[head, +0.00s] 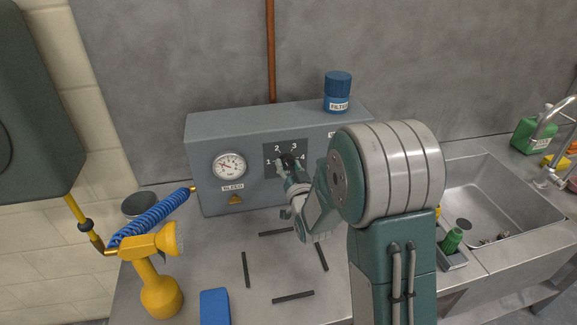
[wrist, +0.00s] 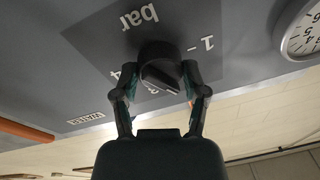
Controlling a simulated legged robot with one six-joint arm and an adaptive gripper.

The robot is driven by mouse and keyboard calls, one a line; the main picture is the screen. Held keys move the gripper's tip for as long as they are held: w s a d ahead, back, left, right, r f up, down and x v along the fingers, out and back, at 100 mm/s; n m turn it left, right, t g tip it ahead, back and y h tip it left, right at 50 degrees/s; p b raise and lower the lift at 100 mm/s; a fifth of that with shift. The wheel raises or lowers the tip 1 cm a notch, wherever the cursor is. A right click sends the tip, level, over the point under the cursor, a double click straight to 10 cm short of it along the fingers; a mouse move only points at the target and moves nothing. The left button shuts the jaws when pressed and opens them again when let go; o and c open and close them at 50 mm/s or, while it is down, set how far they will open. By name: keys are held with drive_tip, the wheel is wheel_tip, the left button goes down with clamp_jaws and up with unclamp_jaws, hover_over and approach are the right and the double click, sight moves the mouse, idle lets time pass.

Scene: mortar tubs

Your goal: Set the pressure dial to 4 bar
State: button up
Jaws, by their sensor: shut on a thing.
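The pressure dial is a dark round knob (wrist: 157,58) on a dark plate (head: 269,171) marked 1, 2, 3 and 4 on the front of the grey unit (head: 205,133). My gripper (head: 289,166) is at the plate and hides most of the knob in the head view. In the wrist view, which looks upside down, my gripper (wrist: 158,72) is shut on the knob, one finger on each side. A raised ridge on the knob runs diagonally; I cannot tell which number it points to. The 2 is hidden there.
A round gauge (head: 229,166) sits left of the plate, above a BLEED label. A blue filter cap (head: 338,92) tops the unit. A yellow sprayer (head: 160,280) with a blue coiled hose and a blue block (head: 214,307) stand front left. A sink (head: 490,205) is at right.

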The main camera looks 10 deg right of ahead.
drive_tip(key=m, duration=0.4)
drive_tip(key=m+h, duration=0.1)
drive_tip(key=m, duration=0.1)
drive_tip(key=shift+f, duration=0.35)
drive_tip(key=m+h, duration=0.1)
drive_tip(key=m, duration=0.6)
drive_tip(key=shift+s+a, duration=0.1)
drive_tip(key=shift+a, duration=0.05)
drive_tip(key=m+g+h, duration=0.1)
drive_tip(key=m, duration=0.6)
drive_tip(key=shift+m+g, duration=0.3)
drive_tip(key=shift+m, duration=2.4)
drive_tip(key=o, duration=1.1)
drive_tip(key=shift+c, duration=0.2)
drive_tip(key=shift+o, duration=0.5)
drive_tip(key=shift+a+r, duration=0.1)
drive_tip(key=shift+r, duration=0.05)
